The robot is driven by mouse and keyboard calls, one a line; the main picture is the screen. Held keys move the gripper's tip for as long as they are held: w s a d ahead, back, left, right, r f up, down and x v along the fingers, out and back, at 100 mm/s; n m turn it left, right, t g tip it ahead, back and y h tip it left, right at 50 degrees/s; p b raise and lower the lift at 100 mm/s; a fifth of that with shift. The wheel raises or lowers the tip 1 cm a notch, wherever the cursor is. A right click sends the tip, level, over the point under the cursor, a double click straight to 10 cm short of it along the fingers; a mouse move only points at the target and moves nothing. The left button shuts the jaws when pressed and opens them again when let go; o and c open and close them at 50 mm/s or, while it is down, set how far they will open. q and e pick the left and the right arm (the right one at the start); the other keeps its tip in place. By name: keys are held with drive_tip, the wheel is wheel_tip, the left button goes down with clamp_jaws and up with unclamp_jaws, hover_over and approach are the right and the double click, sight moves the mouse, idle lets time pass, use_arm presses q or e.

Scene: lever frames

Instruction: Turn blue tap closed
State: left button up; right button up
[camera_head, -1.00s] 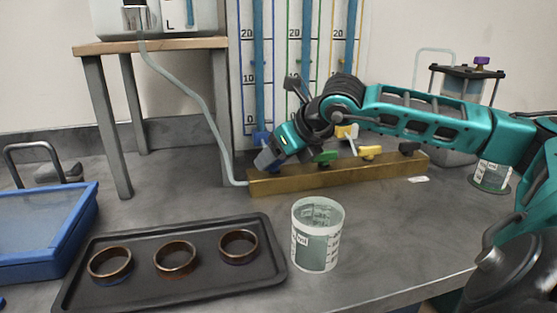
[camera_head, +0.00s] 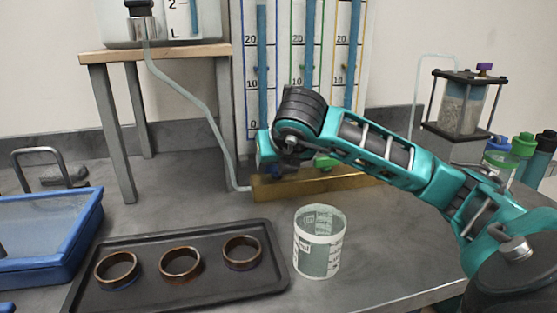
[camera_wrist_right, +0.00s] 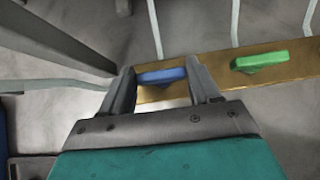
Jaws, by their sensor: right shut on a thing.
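The blue tap (camera_wrist_right: 162,75) sits at the left end of a brass bar (camera_head: 318,187). In the right wrist view its handle lies between the two fingers of my right gripper (camera_wrist_right: 162,68), roughly along the bar. The gripper is shut on this handle. In the head view my right gripper (camera_head: 272,168) is at the bar's left end, and my arm hides most of the tap. The green tap (camera_wrist_right: 260,60) is to the right of the blue one on the bar; it also shows in the head view (camera_head: 326,162). My left gripper is not in view.
A clear beaker (camera_head: 319,245) stands in front of the bar. A black tray (camera_head: 200,285) with three rings lies left of it. A wooden stand (camera_head: 155,52) with a hose (camera_head: 190,95) is behind. Upright tubes (camera_head: 310,60) rise behind the bar. A blue bin (camera_head: 50,235) is far left.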

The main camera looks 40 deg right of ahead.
drive_tip(key=shift+f, duration=0.1)
drive_tip(key=o, duration=1.1)
drive_tip(key=shift+c, duration=0.2)
drive_tip(key=p+v, duration=0.3)
drive_tip(key=v, duration=1)
